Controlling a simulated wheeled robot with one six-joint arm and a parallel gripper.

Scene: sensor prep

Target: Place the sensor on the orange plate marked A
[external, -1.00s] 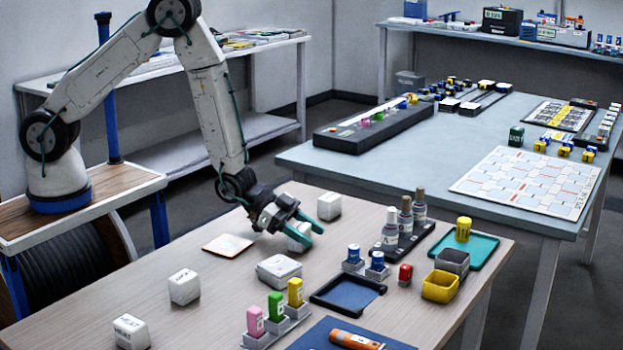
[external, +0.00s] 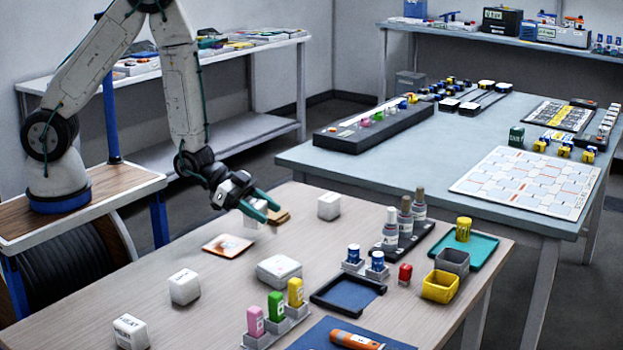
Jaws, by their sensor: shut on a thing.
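My gripper (external: 262,206) is shut on a small white block, taken as the sensor (external: 250,221), above the rear left of the wooden table. The fingers and wrist hide part of it. A flat pale plate with orange markings (external: 228,246) lies on the table below and to the left of the gripper. No letter A can be read on it. A small tan-brown flat piece (external: 281,216) lies just right of the fingers, partly covered by them. I cannot tell which of the two is the plate marked A.
White blocks stand at the back (external: 328,206) and front left (external: 184,287). A larger white box (external: 279,270) sits mid-table. A dark blue tray (external: 348,293), capped bottles (external: 390,230) and a yellow bin (external: 440,286) fill the right. The table around the pale plate is clear.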

